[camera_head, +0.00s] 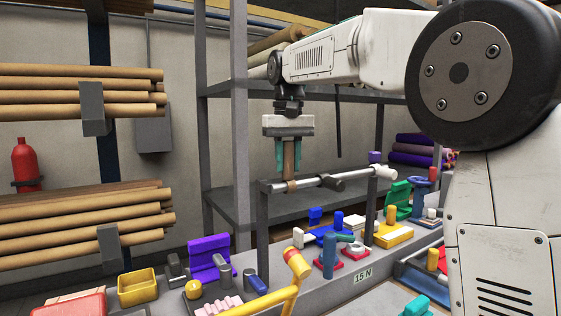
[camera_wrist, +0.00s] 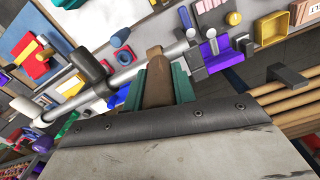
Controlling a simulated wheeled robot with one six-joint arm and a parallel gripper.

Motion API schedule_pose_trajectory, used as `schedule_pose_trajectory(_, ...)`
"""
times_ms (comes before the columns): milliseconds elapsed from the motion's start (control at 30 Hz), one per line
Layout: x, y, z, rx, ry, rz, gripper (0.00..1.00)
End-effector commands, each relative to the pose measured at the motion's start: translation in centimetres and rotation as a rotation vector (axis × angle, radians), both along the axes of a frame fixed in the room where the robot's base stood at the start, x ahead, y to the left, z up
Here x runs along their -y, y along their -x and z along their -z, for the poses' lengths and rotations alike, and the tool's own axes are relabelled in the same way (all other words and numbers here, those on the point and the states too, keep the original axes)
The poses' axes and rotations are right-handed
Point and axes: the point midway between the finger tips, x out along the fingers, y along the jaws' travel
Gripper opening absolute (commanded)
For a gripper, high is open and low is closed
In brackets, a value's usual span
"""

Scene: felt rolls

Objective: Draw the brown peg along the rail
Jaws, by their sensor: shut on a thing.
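The brown peg (camera_head: 289,164) stands upright at the left part of the silver rail (camera_head: 314,182), with its lower end at the rail. My gripper (camera_head: 288,158) has green fingers and is shut on the peg from above. In the wrist view the peg (camera_wrist: 157,82) shows between the green fingers of my gripper (camera_wrist: 158,85), with the rail (camera_wrist: 135,70) running just beyond it. A dark sleeve (camera_head: 332,183) sits on the rail to the right of the peg, apart from it.
Grey posts hold the rail above a grey bench crowded with coloured fixtures. A yellow handle (camera_head: 296,268) rises in front, and a blue-grey post (camera_head: 330,255) stands on a red base. A yellow bin (camera_head: 137,287) is at the left. Shelving (camera_head: 240,120) stands behind the rail.

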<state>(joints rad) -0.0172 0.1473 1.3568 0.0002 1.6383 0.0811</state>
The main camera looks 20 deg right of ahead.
Motion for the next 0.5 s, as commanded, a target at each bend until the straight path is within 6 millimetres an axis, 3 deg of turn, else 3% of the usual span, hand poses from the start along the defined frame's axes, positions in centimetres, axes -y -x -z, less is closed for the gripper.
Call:
schedule_pose_trajectory(100, 2.4, -0.5, 0.0, 0.000, 0.000, 0.006, 0.00)
schedule_pose_trajectory(200, 3.4, -0.7, 0.0, 0.001, 0.000, 0.004, 0.00)
schedule_pose_trajectory(500, 3.7, -0.7, -0.1, 0.002, 0.001, 0.002, 0.00)
